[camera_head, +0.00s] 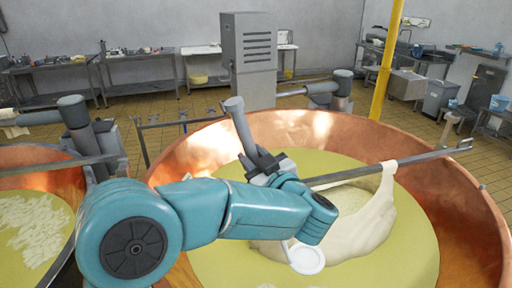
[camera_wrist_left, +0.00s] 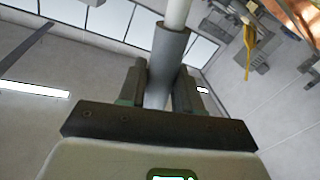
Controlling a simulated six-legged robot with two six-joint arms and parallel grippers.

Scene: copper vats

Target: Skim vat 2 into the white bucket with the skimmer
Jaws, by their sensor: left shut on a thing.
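My left gripper (camera_head: 262,165) is shut on the skimmer's grey grip (camera_head: 241,128) above the large copper vat (camera_head: 455,190). In the left wrist view, the two fingers (camera_wrist_left: 165,90) clasp the grey grip (camera_wrist_left: 170,50), and a white rod runs on from it. The skimmer's round white head (camera_head: 307,259) shows below my forearm, over the yellow liquid (camera_head: 405,255). I cannot tell whether it touches the liquid. No number shows on the vat. I cannot make out the white bucket. My right gripper is not in view.
A metal bar (camera_head: 400,162) crosses the vat, with a pale cloth-like mass (camera_head: 370,225) hanging from it into the liquid. Another copper vat (camera_head: 35,155) with white flecks stands at left. A yellow post (camera_head: 386,60) rises behind. Tables line the walls.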

